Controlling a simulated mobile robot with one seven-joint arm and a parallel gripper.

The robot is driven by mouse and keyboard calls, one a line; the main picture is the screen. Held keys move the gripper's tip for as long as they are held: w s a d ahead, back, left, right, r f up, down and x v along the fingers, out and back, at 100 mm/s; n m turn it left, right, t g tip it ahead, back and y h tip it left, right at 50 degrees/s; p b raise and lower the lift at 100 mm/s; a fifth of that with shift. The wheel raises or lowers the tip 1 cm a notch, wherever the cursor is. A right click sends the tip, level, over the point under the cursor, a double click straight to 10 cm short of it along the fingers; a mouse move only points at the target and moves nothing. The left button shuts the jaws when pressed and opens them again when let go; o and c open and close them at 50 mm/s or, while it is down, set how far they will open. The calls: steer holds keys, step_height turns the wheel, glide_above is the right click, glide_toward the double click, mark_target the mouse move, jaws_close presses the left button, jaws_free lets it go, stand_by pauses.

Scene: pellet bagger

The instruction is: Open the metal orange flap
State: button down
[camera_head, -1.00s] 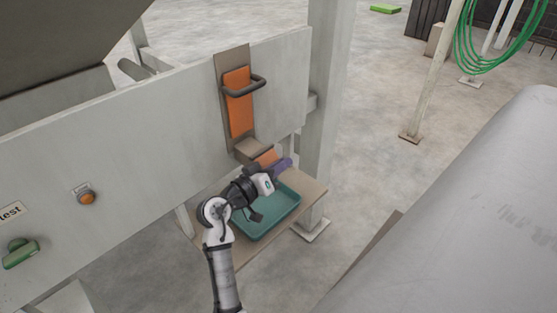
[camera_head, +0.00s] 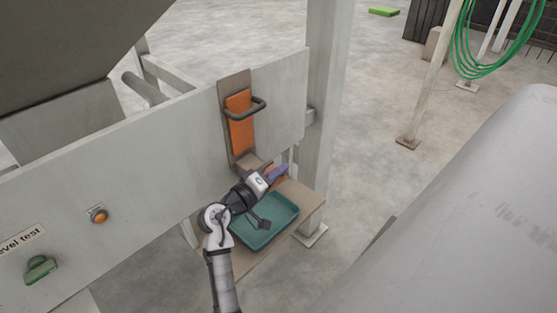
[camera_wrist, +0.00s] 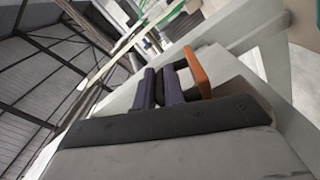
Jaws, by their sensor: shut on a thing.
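The orange metal flap (camera_head: 280,182) is at the mouth of the small chute low on the grey panel, above the green tray. In the head view it is mostly hidden by my gripper (camera_head: 280,171), whose purple fingers are at the flap. In the wrist view the flap shows as an orange strip (camera_wrist: 198,72) just right of the fingers (camera_wrist: 161,88). The fingers are shut on a dark part beside the strip, which looks like the flap's handle. The exact contact is partly hidden.
A second orange plate (camera_head: 240,120) with a dark handle is on the panel (camera_head: 150,145) above the chute. A green tray (camera_head: 262,243) sits on a brown shelf (camera_head: 309,197) below. A grey post (camera_head: 328,110) stands close on the right. A large pale body fills the lower right.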

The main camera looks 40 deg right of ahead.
stand_by(0.3)
steer(key=c, duration=1.8)
jaws_free()
steer(key=shift+o, duration=0.2)
steer(key=s+a+b, duration=0.1)
steer(key=a+b, duration=0.3)
steer(key=a, duration=0.9)
steer(key=shift+a, duration=0.4)
